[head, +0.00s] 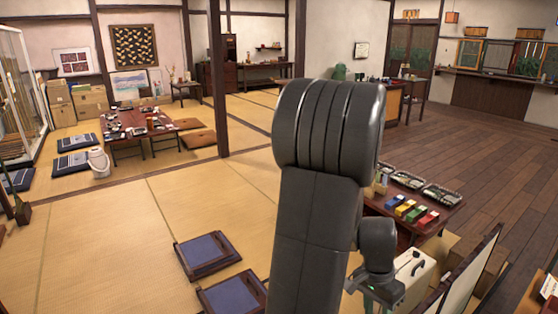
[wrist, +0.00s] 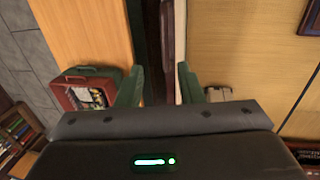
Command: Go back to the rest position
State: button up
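My gripper (wrist: 161,78) shows in the wrist view as two green fingers, spread apart with a clear gap between them. I see nothing held in the gap; dark and pale upright edges show behind it. In the head view my raised arm fills the middle of the picture. My wrist hangs low to the right of the arm link, close to a cream case (head: 413,274). The fingertips are too small and partly hidden there to make out.
A low table (head: 398,228) with black trays and several coloured boxes stands behind my arm at right. Pale panels (head: 470,272) stand near right. Blue cushions (head: 208,252) lie left of my arm. A red case (wrist: 78,96) shows in the wrist view.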

jog(key=f, duration=0.3)
jog(key=s+f+b, duration=0.1)
jog(key=f, duration=0.2)
jog(key=d+f, duration=0.1)
jog(key=f, duration=0.2)
jog(key=shift+s+f+b, duration=0.25)
jog(key=shift+f+b, duration=0.15)
jog(key=shift+w+a, duration=0.15)
jog(key=shift+w, duration=0.05)
jog(key=shift+s+a, duration=0.1)
